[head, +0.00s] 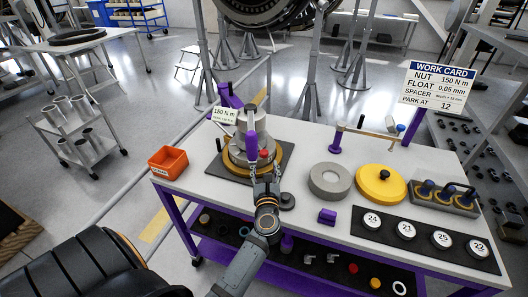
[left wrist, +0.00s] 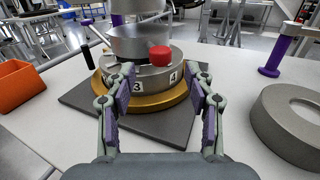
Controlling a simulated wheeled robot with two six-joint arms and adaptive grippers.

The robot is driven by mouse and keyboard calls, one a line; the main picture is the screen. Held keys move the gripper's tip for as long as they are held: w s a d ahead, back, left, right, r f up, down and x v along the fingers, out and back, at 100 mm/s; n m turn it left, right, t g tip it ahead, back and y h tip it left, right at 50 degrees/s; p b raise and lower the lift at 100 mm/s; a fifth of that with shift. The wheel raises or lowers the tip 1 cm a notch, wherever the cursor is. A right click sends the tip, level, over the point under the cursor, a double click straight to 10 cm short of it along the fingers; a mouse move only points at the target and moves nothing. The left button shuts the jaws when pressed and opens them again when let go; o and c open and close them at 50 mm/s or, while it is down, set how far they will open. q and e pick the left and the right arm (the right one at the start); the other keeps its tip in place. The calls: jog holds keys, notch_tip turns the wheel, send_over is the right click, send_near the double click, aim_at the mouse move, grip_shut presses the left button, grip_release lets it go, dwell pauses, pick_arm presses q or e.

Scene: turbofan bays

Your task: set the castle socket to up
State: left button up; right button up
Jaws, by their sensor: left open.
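A stacked fixture stands on a dark square mat (head: 213,168). It has a gold base ring (left wrist: 150,100), a grey ring with numbers 3 and 4 (left wrist: 150,77), a grey upper cylinder (left wrist: 138,42) and a red knob (left wrist: 160,56). I cannot tell which part is the castle socket. My left gripper (head: 264,170) is at the near side of the fixture. In the left wrist view its two fingers (left wrist: 162,78) are spread apart with nothing between them, and the numbered ring and red knob show beyond them. My right gripper is not in view.
An orange bin (head: 168,162) stands left of the mat. To the right are a grey ring (head: 330,181), a yellow disc (head: 381,185), a purple post (head: 336,142) and a dark strip with numbered discs (head: 425,239). A work card (head: 437,88) stands at the back right.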

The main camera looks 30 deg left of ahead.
aim_at(264, 156)
pick_arm(q)
jog(key=p+x, duration=0.1)
jog(key=x, duration=0.7)
jog(key=shift+c, duration=0.3)
jog(key=shift+s, duration=0.1)
grip_shut()
jog(key=shift+p, duration=0.3)
